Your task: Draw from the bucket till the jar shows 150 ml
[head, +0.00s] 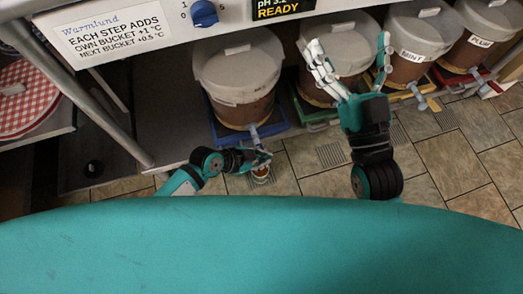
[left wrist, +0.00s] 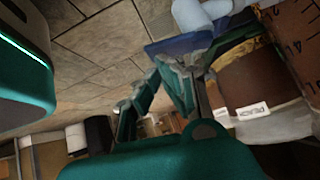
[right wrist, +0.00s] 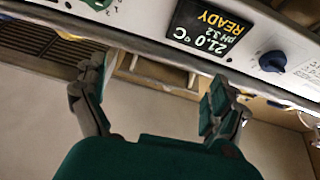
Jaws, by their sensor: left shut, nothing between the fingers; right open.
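The nearest bucket (head: 237,85), grey-lidded with brown contents, stands on a blue stand. Its pale tap (head: 254,136) points down at the front. In the left wrist view a bucket (left wrist: 258,85) carries a label (left wrist: 254,111) that seems to read PEACH. My left gripper (head: 262,155) is shut and empty, beside the tap; I cannot tell whether they touch. A small vessel, apparently the jar (head: 261,174), sits below on the floor, partly hidden by the gripper. Its level is unreadable. My right gripper (head: 352,72) is open and empty, before the second bucket (head: 338,48).
Buckets labelled MINT (head: 412,42) and PLUM (head: 486,35) stand further right. A panel above has a blue knob (head: 204,13) and a display (right wrist: 206,30) reading 21.0 °C, pH 3.2, READY. A table leg (head: 80,95) slants at left. The tiled floor (head: 440,150) is clear at right.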

